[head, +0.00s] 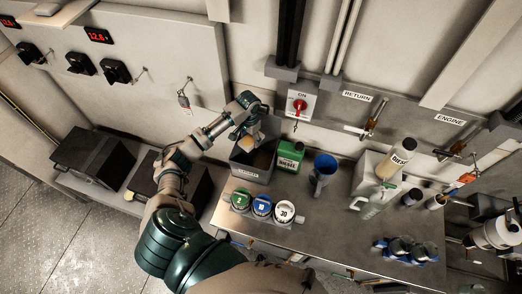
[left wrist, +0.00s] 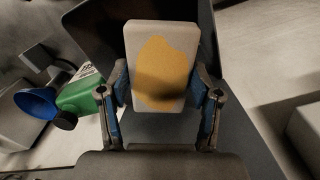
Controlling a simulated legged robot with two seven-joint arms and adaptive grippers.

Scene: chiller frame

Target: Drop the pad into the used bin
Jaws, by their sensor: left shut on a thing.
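My left gripper (head: 250,128) is shut on the pad, a pale block with a yellow-brown stain, which fills the middle of the left wrist view (left wrist: 160,65). The blue-lined fingers (left wrist: 162,95) grip it on both sides. In the head view the pad (head: 255,131) shows small at the fingertips. The used bin (head: 248,172) is an open dark grey box with a label on its front, on the bench under the gripper. The bin's dark wall (left wrist: 88,28) shows behind the pad in the left wrist view. My right gripper is not in view.
A green can (head: 290,157) stands close right of the bin, then a blue funnel (head: 325,166). Several round-lidded containers (head: 262,207) stand in front. A red switch (head: 298,106) is on the wall behind. A dark box (head: 95,158) stands at the left.

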